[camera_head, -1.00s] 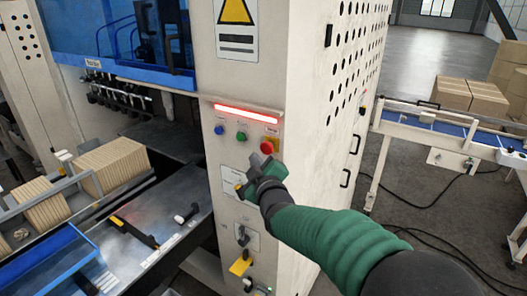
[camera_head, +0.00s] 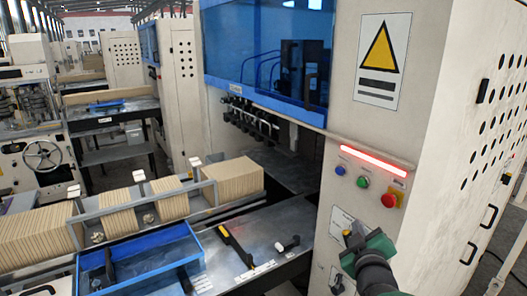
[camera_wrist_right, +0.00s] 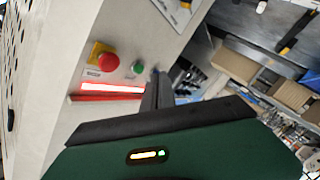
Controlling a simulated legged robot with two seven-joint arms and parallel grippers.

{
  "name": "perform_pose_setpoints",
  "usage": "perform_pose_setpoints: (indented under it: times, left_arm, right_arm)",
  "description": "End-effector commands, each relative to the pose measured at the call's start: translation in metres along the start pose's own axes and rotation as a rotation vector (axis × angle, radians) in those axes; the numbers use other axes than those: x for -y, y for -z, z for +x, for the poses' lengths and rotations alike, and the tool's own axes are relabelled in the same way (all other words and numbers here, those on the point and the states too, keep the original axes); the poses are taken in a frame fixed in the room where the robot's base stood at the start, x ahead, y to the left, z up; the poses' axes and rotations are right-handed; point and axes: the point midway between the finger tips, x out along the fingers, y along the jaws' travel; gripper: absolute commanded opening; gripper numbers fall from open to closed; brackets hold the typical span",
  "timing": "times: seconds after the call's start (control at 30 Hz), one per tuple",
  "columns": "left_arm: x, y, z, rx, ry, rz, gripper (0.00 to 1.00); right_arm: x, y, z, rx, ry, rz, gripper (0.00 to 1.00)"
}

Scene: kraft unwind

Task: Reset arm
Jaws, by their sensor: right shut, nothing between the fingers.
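My right gripper (camera_head: 352,236) shows at the lower right of the head view, in front of the white machine's control panel. Its fingers are shut with nothing between them. In the right wrist view the shut fingers (camera_wrist_right: 157,92) point toward the panel beside the buttons. The panel has a red emergency button (camera_head: 390,200) on a yellow base, a green button (camera_head: 363,181) and a blue button (camera_head: 340,170) under a lit red light bar (camera_head: 372,158). Whether the fingers touch the panel cannot be told. My left gripper is not in view.
A metal work table (camera_head: 262,229) with a black-and-yellow handle (camera_head: 236,246) lies left of the panel. A blue tray (camera_head: 142,262) and stacks of brown cardboard (camera_head: 232,180) sit further left. A warning sign (camera_head: 381,60) is on the machine above the light bar.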

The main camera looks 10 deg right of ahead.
Motion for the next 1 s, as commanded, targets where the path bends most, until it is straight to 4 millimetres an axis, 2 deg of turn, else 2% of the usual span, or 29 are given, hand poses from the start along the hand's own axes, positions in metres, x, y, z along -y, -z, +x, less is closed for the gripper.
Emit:
perform_pose_setpoints:
  times: [0.03,0.07,0.1,0.17,0.2,0.3,0.4,0.43,0.53,0.63,0.73,1.0]
  left_arm:
    - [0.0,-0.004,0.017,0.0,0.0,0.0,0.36]
    - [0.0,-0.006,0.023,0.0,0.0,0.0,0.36]
    - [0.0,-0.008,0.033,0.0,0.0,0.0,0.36]
    - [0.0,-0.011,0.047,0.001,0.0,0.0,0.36]
    - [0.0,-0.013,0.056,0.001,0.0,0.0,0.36]
    - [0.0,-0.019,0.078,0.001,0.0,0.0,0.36]
    - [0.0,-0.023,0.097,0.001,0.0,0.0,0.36]
    - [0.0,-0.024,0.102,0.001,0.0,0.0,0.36]
    - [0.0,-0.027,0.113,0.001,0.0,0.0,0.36]
    - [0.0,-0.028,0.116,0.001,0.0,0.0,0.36]
    - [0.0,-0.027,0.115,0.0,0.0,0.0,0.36]
    - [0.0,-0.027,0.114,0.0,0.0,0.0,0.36]
  right_arm:
    - [0.035,-0.02,-0.001,0.027,0.069,0.036,0.0]
    - [0.057,-0.031,-0.003,0.052,0.121,0.066,0.0]
    - [0.089,-0.047,-0.009,0.093,0.197,0.111,0.0]
    - [0.137,-0.074,-0.021,0.174,0.313,0.181,0.0]
    - [0.168,-0.093,-0.033,0.238,0.385,0.224,0.0]
    - [0.237,-0.142,-0.07,0.426,0.538,0.32,0.0]
    - [0.29,-0.19,-0.116,0.639,0.644,0.391,0.0]
    - [0.302,-0.203,-0.13,0.701,0.664,0.406,0.0]
    - [0.326,-0.235,-0.167,0.871,0.699,0.436,0.0]
    - [0.333,-0.25,-0.188,0.966,0.705,0.449,0.0]
    - [0.333,-0.252,-0.193,0.992,0.704,0.452,0.0]
    - [0.333,-0.251,-0.192,0.988,0.704,0.453,0.0]
